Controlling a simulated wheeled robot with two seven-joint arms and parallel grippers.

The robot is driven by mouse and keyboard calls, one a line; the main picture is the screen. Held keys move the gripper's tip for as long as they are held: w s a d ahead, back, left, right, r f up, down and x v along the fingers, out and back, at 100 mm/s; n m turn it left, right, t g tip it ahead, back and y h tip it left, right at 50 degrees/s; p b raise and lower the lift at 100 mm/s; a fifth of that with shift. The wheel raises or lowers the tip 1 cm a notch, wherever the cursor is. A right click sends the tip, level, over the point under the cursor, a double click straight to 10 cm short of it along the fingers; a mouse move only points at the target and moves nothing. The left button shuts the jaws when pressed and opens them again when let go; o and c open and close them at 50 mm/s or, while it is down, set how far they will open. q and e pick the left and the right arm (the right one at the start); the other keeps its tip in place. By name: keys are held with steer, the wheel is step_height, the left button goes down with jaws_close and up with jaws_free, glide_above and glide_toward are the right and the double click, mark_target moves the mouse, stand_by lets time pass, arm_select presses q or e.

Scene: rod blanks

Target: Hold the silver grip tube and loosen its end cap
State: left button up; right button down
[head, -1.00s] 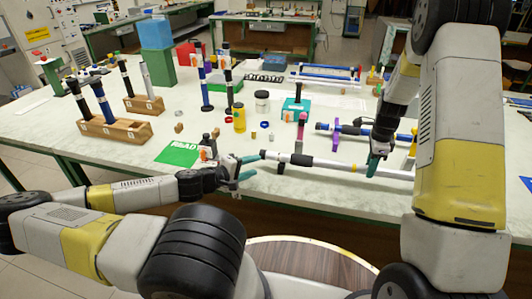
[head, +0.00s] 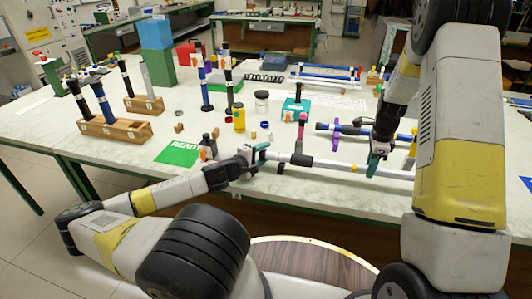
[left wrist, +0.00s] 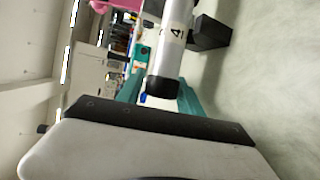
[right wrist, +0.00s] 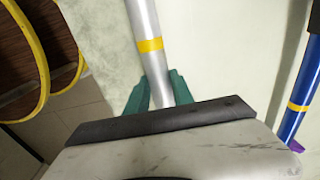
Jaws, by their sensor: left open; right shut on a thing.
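The silver grip tube (head: 332,165) lies roughly level along the table's front edge, with a black sleeve (head: 301,160) and a yellow band; the band also shows in the right wrist view (right wrist: 150,46). Its black end cap (left wrist: 161,88) shows in the left wrist view, below a label reading 4. My left gripper (head: 256,159) is open, its teal fingers on either side of the cap; the left wrist view shows a gap beside it. My right gripper (head: 374,160) is shut on the tube's silver part, towards its right end, with teal fingers against it in the right wrist view (right wrist: 158,95).
A black support (left wrist: 210,34) stands by the tube near the cap. A green READ card (head: 178,153), yellow jar (head: 239,118) and pink-topped tool (head: 301,128) are close by. A blue rod (head: 345,129) lies behind the tube. Wooden racks (head: 115,129) stand at left.

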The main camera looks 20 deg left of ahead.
arm_select(q)
steer(key=shift+w+d+f, duration=0.15)
steer(key=shift+w+d, duration=0.1)
steer(key=shift+w, duration=0.3)
jaws_close()
steer(key=shift+s+f+g, duration=0.1)
steer(key=shift+g, duration=0.7)
